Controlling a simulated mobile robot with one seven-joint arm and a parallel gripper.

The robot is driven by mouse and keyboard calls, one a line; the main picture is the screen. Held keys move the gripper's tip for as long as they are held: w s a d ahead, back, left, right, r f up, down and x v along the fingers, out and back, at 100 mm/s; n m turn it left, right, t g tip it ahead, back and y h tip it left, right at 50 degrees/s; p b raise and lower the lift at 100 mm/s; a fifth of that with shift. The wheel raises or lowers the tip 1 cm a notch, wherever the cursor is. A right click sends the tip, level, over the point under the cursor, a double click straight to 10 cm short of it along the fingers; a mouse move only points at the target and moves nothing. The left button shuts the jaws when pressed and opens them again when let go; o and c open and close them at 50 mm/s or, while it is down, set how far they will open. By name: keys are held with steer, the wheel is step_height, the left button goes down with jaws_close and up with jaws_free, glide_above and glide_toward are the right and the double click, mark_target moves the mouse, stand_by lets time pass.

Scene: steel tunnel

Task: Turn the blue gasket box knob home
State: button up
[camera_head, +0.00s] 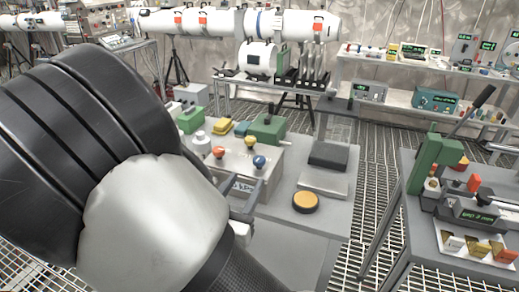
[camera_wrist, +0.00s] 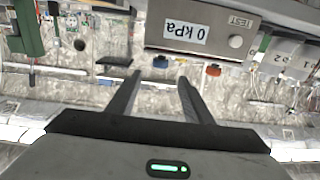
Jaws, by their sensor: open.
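The gasket box (camera_head: 266,186) is a grey metal box on the table, with a blue knob (camera_head: 259,161) on its top at the right. An orange knob (camera_head: 219,153) and a yellow-orange knob (camera_head: 250,142) stand on the same box. The wrist view shows the box (camera_wrist: 222,38) with its "0 kPa" label; the blue knob (camera_wrist: 160,62) lies beyond and between my fingertips in the picture. My gripper (camera_wrist: 159,77) is open and empty, apart from the knob. In the head view my arm hides much of the gripper near the box's front.
A round yellow button (camera_head: 306,201) and a grey stand (camera_head: 325,182) are right of the box. Green and yellow blocks (camera_head: 224,126) sit behind it. A second table (camera_head: 428,235) with a green lever press stands at the right. An orange-red knob (camera_wrist: 213,70) shows in the wrist view.

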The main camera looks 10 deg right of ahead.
mark_target(271, 164)
steer(key=b+x, duration=0.2)
steer(key=x, duration=1.3)
steer(key=shift+b, duration=0.3)
steer(key=c, duration=1.1)
steer(key=shift+o, duration=0.2)
steer(key=shift+r+p, duration=0.1)
steer(key=shift+p, duration=0.2)
steer(key=m+g+h+p, duration=0.2)
steer(key=h, duration=0.1)
steer(key=shift+s+d+r+m+g+p, duration=0.1)
steer(key=shift+s+d+m+g+p, duration=0.2)
steer(key=shift+m, duration=0.1)
steer(key=m+g+h, duration=0.1)
steer(key=g, duration=0.1)
steer(key=m+g+h+p, duration=0.1)
steer(key=s+m+g+h+p, duration=0.1)
steer(key=m+g+h, duration=0.1)
steer(key=shift+s+d+g, duration=0.1)
steer(key=shift+d+g, duration=0.2)
steer(key=shift+d, duration=0.1)
steer(key=shift+f+m+g, duration=0.25)
steer(key=shift+m+g, duration=0.15)
steer(key=shift+s+p, duration=0.1)
steer(key=shift+p, duration=0.2)
